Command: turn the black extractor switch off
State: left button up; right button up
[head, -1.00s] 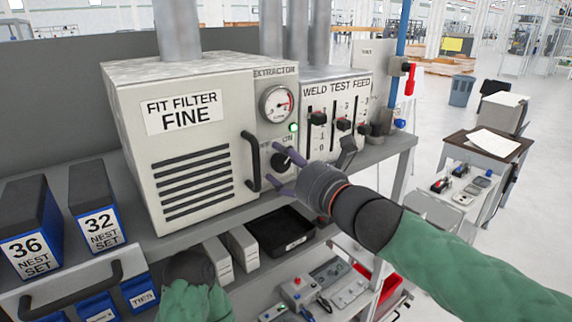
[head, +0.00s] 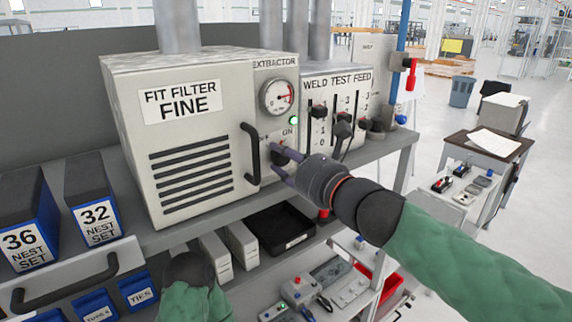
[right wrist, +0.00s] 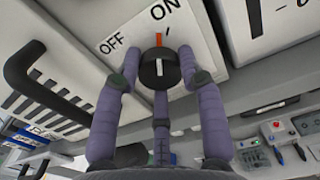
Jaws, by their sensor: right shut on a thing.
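The black extractor switch (head: 279,158) is a round knob on the extractor panel, below a gauge (head: 277,97) and a lit green lamp (head: 293,120). In the right wrist view the knob (right wrist: 158,72) bears a white mark, and an orange line stands above it between the OFF label (right wrist: 112,43) and the ON label (right wrist: 165,9). My right gripper (head: 277,163) is shut on the knob, with fingers at both sides and one below in the right wrist view (right wrist: 160,85). In the head view the fingers partly hide it. My left arm's dark end shows at the bottom, its fingers unseen.
A black handle (head: 251,154) stands out just left of the knob. Weld test feed sliders (head: 342,128) sit close on the right. A black tray (head: 281,231) lies below the shelf. Blue bins (head: 97,215) stand at the left.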

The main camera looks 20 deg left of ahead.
jog(key=n+b, duration=0.1)
jog(key=n, duration=0.2)
jog(key=shift+r+n+b, duration=0.15)
jog(key=shift+n+b, duration=2.55)
jog(key=shift+n, duration=3.3)
jog(key=o, duration=1.1)
jog(key=shift+o, duration=0.2)
jog(key=shift+s+a, duration=0.1)
